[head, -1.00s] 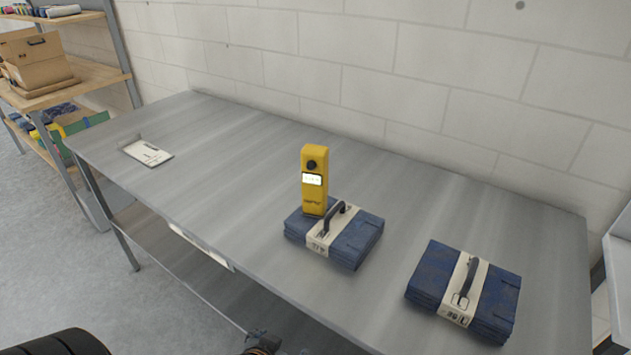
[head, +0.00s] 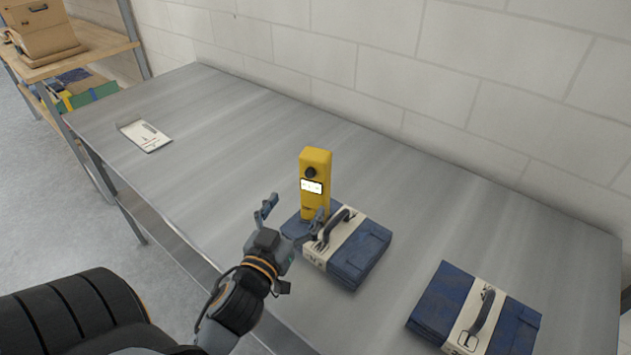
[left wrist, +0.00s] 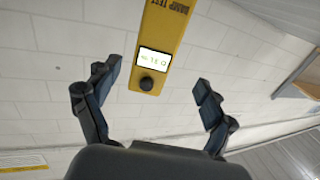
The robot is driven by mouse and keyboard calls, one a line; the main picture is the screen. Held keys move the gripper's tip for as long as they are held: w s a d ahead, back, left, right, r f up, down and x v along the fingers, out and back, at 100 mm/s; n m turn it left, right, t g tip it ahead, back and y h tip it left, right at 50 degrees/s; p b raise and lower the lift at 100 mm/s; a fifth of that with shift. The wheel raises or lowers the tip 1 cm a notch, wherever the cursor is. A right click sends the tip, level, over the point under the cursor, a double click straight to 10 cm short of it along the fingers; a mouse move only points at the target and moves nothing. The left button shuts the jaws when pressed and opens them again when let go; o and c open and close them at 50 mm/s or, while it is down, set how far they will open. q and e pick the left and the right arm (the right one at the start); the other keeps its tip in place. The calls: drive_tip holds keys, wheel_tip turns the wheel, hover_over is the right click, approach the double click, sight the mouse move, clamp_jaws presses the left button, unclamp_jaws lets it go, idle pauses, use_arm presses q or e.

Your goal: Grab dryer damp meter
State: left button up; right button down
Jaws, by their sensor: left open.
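The yellow damp meter (head: 315,180), with a black knob and a lit display, stands upright on or just behind the near-left part of a folded blue bundle; its base is partly hidden. It also shows in the left wrist view (left wrist: 164,35), between the fingers but beyond their tips. My left gripper (head: 293,215) is open and empty, in front of the meter at the table's front side. Its open fingers also show in the left wrist view (left wrist: 157,85). My right gripper is not in view.
The blue bundle (head: 373,252) has a pale band and a dark handle. A second blue bundle (head: 435,298) lies to the right. A white card (head: 145,136) lies at the left of the grey table (head: 230,130). Shelves with boxes stand at the far left.

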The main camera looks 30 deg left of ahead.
sight(312, 188)
use_arm(q)
drive_tip(key=x, duration=0.3)
drive_tip(key=shift+w, duration=0.15)
drive_tip(key=shift+w+r+p, duration=0.15)
drive_tip(key=shift+w+p, duration=0.6)
drive_tip(key=shift+w, duration=0.1)
drive_tip(key=p+x, duration=0.1)
drive_tip(key=x, duration=0.2)
drive_tip(key=shift+w+d, duration=0.1)
drive_tip(key=shift+w, duration=0.25)
drive_tip(key=shift+w+f, duration=0.2)
drive_tip(key=shift+w, duration=0.05)
drive_tip(key=shift+s, duration=0.1)
drive_tip(key=c, duration=1.3)
drive_tip(key=shift+c, duration=0.8)
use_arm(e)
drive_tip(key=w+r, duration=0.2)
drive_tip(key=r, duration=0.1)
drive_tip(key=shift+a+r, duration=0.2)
use_arm(q)
drive_tip(key=shift+r, duration=0.1)
